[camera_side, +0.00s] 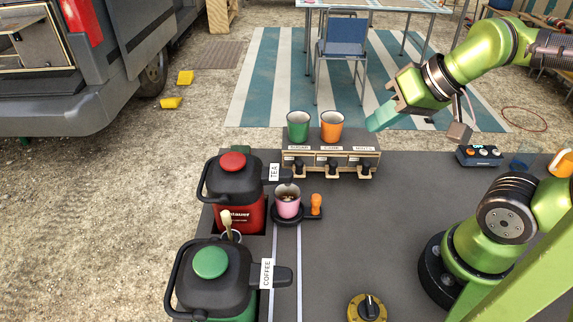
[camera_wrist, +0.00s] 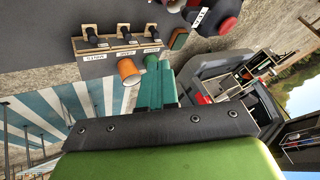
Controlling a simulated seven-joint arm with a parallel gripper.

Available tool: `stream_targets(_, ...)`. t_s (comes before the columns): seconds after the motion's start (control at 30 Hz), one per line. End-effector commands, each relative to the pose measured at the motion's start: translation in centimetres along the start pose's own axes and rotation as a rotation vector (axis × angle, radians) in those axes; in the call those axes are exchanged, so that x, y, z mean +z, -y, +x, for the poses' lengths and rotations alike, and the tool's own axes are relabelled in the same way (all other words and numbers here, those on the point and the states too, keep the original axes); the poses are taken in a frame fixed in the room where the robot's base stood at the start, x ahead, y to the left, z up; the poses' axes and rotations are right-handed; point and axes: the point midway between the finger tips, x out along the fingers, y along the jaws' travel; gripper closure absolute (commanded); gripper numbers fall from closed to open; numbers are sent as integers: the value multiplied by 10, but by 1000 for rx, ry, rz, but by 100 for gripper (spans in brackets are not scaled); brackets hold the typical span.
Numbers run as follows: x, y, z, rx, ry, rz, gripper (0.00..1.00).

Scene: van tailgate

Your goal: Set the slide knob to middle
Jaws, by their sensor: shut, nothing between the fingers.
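My gripper (camera_side: 380,116) has teal fingers pressed together and empty. It is in the air to the right of the orange cup, near the deck's far edge. The fingers also show in the wrist view (camera_wrist: 156,88). I cannot tell for sure which part is the slide knob. One candidate is an orange upright knob (camera_side: 316,203) on a black base beside the pink cup (camera_side: 288,202). Another is a small blue control box (camera_side: 480,156) with small knobs at the right, too small to read. My gripper touches neither.
A dispenser box (camera_side: 330,164) with several black levers carries a green cup (camera_side: 298,127) and an orange cup (camera_side: 332,126). Red TEA (camera_side: 240,217) and green COFFEE (camera_side: 240,310) urns stand left. A yellow dial (camera_side: 367,308) sits in front. The dark deck's middle (camera_side: 370,230) is clear.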

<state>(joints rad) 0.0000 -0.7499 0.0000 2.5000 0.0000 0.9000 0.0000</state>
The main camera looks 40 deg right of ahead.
Motion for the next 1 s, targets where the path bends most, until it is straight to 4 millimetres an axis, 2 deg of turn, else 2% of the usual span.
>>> stream_targets(0.07, 0, 0, 0, 0, 0, 0, 100)
stream_targets(0.23, 2, -2, 8, 15, 33, 2, 76)
stream_targets(0.4, -5, 6, 35, 83, 160, -79, 49)
stream_targets(0.6, -13, 24, 77, 138, 421, -408, 49)
stream_targets(0.73, -16, 36, 99, 119, 575, -634, 49)
stream_targets(0.83, -19, 43, 106, 87, 657, -790, 49)
stream_targets(1.0, -22, 45, 99, 56, 691, -916, 49)
